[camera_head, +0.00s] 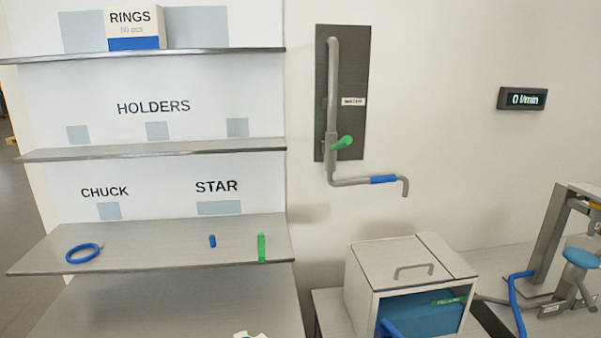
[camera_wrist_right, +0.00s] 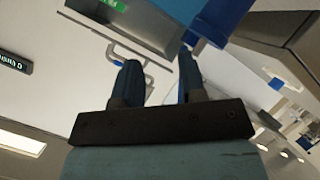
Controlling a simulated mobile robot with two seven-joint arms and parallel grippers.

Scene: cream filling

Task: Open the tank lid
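The tank (camera_head: 357,288) is a pale box at the lower right of the head view, with a blue interior or front (camera_head: 425,313) and a green label. Its lid (camera_head: 375,259) lies flat and looks shut, with a grey bar handle (camera_head: 413,271) on top. A blue piece (camera_head: 389,329) shows at the bottom edge in front of the tank; I cannot tell what it is. In the right wrist view, my right gripper (camera_wrist_right: 159,65) has two blue fingers apart with nothing between them. My left gripper is not in view.
A wall panel (camera_head: 350,70) carries a grey pipe with a green lever. Shelves (camera_head: 150,240) at the left hold a blue ring (camera_head: 83,254), a small blue piece (camera_head: 212,241) and a green piece (camera_head: 262,248). A grey stand (camera_head: 552,240) is right of the tank. A display (camera_head: 522,98) reads 0 l/min.

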